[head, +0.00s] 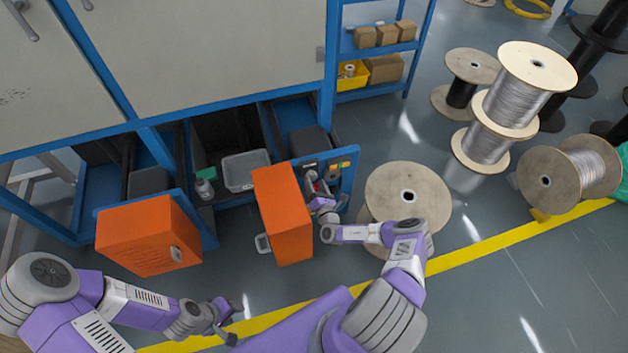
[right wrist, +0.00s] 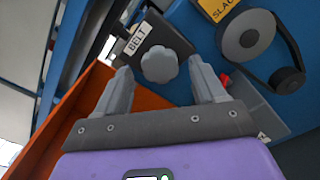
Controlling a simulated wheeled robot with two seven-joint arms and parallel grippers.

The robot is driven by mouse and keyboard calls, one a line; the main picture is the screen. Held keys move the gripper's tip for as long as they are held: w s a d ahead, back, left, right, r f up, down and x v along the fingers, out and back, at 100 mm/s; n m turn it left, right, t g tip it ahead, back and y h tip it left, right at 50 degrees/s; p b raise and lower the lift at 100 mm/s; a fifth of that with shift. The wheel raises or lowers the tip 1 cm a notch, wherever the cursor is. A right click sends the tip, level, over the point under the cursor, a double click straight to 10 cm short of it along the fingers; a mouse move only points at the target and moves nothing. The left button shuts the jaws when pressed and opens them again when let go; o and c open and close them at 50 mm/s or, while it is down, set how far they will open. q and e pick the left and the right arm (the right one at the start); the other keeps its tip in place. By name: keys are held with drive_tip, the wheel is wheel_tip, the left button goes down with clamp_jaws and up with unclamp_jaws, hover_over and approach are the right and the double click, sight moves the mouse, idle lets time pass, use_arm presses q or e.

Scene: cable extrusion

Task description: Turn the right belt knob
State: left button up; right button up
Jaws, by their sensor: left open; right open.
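The belt knob (right wrist: 160,66) is a grey, lobed knob beside a white label (right wrist: 137,39) reading BELT. In the right wrist view, my right gripper (right wrist: 163,76) is open, with one finger on each side of the knob. I cannot tell whether the fingers touch it. In the head view my right gripper (head: 316,190) is at the control panel (head: 341,178), beside an open orange door (head: 283,215), and the knob cannot be made out clearly there. My left gripper (head: 232,322) is open and empty, low over the floor, away from the panel.
A larger round dial (right wrist: 247,37) with a black loop and a yellow SLACK label is right of the knob, with a small red part (right wrist: 225,80) below. Another orange box (head: 150,236) is at left. A wooden spool (head: 408,192) stands close right of the panel.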

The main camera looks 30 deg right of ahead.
drive_tip(key=shift+p+v, duration=0.75)
drive_tip(key=shift+v, duration=2.1)
drive_tip(key=shift+r, duration=0.1)
